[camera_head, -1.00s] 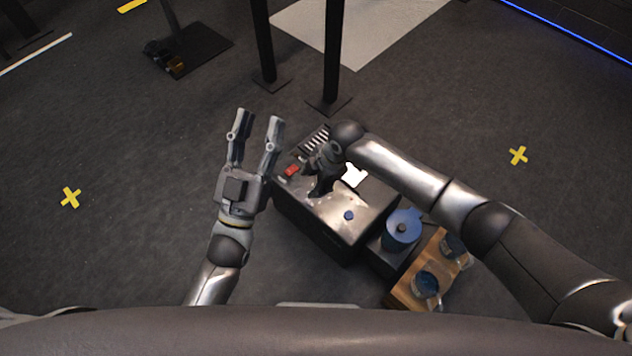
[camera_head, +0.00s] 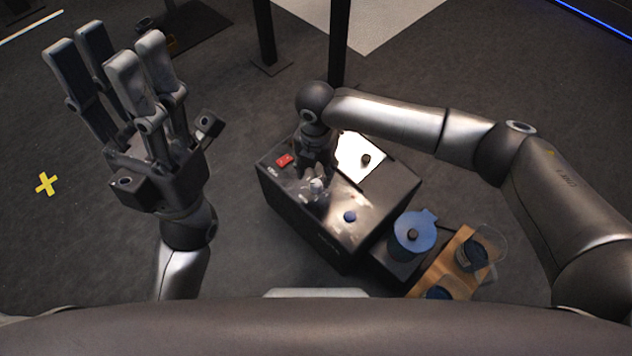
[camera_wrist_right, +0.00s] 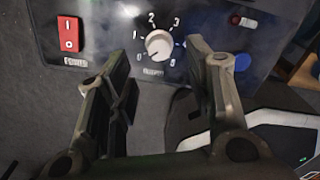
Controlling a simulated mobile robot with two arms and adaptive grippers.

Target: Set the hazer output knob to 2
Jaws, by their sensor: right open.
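The hazer (camera_head: 335,240) is a dark box with a control panel on top. Its white round knob (camera_wrist_right: 159,46) shows in the right wrist view inside a printed scale from 0 to 4. The knob's mark seems to point to the lower left, near 0, but is small. In the head view the knob (camera_head: 317,186) is partly hidden by my right gripper (camera_head: 314,172). In the right wrist view my right gripper (camera_wrist_right: 160,70) is open, its fingers apart on either side below the knob, holding nothing. My left gripper (camera_head: 105,58) is open and empty, raised left of the box.
A red rocker switch (camera_wrist_right: 69,33) is left of the knob; a blue button (camera_wrist_right: 242,62) and small red part (camera_wrist_right: 243,21) are right. Black posts (camera_head: 338,45) rise behind.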

